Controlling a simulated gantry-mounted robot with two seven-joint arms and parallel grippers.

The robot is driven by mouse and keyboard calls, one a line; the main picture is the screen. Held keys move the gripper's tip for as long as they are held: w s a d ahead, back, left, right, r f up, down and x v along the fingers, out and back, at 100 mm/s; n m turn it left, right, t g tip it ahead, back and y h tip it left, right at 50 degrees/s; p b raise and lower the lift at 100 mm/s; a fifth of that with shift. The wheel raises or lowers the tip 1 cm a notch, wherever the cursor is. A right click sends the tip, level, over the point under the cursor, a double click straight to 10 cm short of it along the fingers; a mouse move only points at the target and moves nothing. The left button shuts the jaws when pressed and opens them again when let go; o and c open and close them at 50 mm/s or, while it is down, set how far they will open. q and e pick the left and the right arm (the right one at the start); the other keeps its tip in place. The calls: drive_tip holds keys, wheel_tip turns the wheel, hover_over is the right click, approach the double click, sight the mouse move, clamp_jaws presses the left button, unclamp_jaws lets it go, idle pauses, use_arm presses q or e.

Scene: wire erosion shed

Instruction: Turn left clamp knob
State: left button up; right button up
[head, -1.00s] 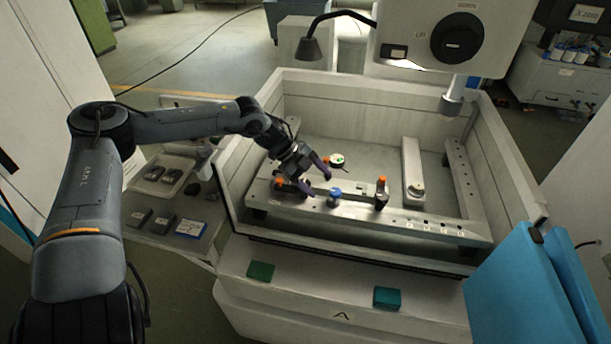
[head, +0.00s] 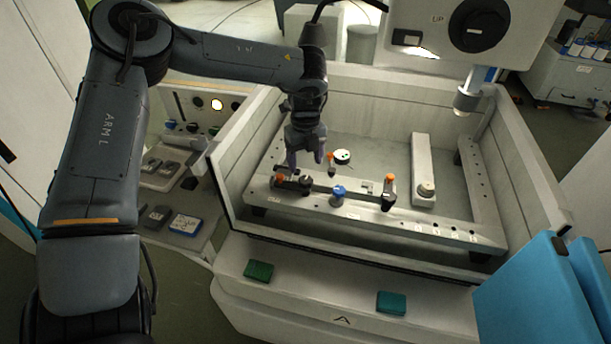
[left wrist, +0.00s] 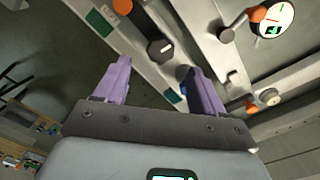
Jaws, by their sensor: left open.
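A dark clamp knob (head: 306,183) sits at the left of the front rail in the machine's tank. It also shows in the left wrist view as a dark round knob (left wrist: 160,50) with a pale mark, just beyond the fingertips. My left gripper (head: 306,160) points down above and slightly behind this knob in the head view. Its purple fingers (left wrist: 159,70) are apart, with nothing held between them. I cannot tell the exact gap between the fingertips and the knob. My right gripper is not in view.
A blue knob (head: 338,194) and an orange-topped clamp (head: 389,192) stand farther right on the front rail (head: 420,220). A round dial (head: 342,157) is close behind. The tank's front wall (head: 300,232) borders the work area.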

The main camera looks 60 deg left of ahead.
sight(305, 179)
use_arm(q)
drive_tip(key=shift+f, duration=3.2)
drive_tip(key=c, duration=1.1)
drive_tip(key=shift+o, duration=0.2)
drive_tip(key=m+b, duration=0.1)
drive_tip(key=m, duration=0.2)
drive_tip(key=o, duration=1.1)
drive_tip(key=shift+c, duration=0.2)
wheel_tip(305, 179, up, 11)
drive_tip(key=shift+p, duration=0.35)
